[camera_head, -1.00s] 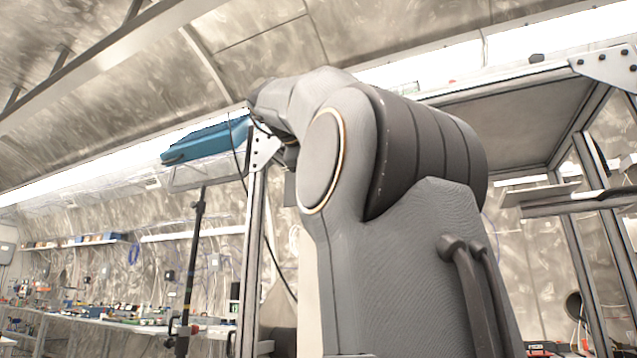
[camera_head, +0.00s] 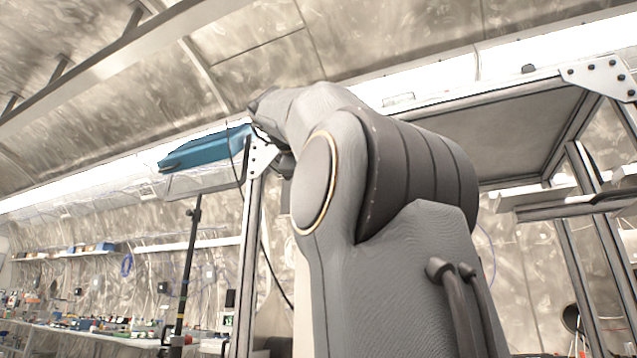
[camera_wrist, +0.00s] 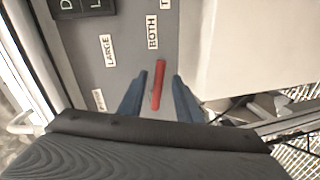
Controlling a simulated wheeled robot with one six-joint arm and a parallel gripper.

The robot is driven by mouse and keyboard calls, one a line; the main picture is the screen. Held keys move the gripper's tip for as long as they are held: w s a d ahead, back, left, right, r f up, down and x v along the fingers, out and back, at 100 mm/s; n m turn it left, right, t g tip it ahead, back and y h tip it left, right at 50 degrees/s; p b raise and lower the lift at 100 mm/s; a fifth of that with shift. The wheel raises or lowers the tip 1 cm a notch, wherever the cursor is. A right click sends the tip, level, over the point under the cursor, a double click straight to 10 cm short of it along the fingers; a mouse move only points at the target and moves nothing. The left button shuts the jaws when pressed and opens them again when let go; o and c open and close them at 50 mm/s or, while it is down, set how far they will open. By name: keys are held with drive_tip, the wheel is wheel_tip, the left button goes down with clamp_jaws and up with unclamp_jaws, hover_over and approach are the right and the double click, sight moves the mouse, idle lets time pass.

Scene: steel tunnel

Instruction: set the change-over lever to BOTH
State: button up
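In the wrist view a red lever (camera_wrist: 158,85) stands on a grey panel (camera_wrist: 120,72). Its upper end points toward the white BOTH label (camera_wrist: 153,31). A LARGE label (camera_wrist: 107,50) lies to the left of it, and a smaller label (camera_wrist: 98,99) lower left is too small to read. My gripper (camera_wrist: 160,77) is open, its two blue fingers on either side of the lever with gaps visible; I cannot tell whether either touches it. In the head view my arm hides the gripper, lever and panel.
A pale flat surface (camera_wrist: 245,45) lies right of the panel in the wrist view, with mesh and metal parts at lower right. In the head view a framed canopy (camera_head: 510,125) stands right, and a cluttered workbench (camera_head: 100,330) runs along the left wall.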

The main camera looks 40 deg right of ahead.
drive_tip(key=shift+s, duration=0.1)
drive_tip(key=v, duration=0.7)
drive_tip(key=shift+a, duration=0.35)
drive_tip(key=shift+s+r, duration=0.1)
